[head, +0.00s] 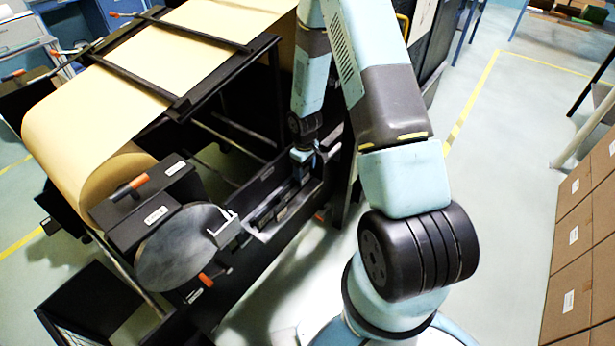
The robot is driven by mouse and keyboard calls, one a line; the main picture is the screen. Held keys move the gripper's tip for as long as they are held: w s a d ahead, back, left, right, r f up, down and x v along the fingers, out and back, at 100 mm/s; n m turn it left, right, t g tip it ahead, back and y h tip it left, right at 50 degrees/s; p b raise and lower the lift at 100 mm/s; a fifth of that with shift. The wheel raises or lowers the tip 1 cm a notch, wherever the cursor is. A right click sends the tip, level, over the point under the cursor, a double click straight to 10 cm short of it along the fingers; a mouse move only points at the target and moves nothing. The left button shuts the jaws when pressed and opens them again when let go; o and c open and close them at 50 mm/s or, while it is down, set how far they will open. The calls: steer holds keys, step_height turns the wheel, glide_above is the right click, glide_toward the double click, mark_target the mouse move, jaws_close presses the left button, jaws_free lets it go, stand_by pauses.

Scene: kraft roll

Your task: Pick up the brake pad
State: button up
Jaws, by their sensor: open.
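My gripper (304,166) points down at the far end of a narrow black tray (262,237) on the side of the machine. It is open, and its fingertips are small and dark against the tray. Dark block-like pieces (283,204) lie in a row along the tray, below and in front of the gripper. One of them may be the brake pad, but I cannot tell them apart clearly. I cannot tell whether the fingers touch or surround a piece.
A grey brake disc (180,250) with a pale bracket (224,228) stands left of the tray. A large kraft paper roll (85,165) and black frame rails fill the left. Stacked cardboard boxes (580,235) stand at right.

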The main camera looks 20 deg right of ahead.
steer(key=shift+f, duration=0.85)
steer(key=shift+c, duration=0.5)
steer(key=c, duration=0.7)
steer(key=shift+o, duration=0.2)
steer(key=shift+r, duration=0.1)
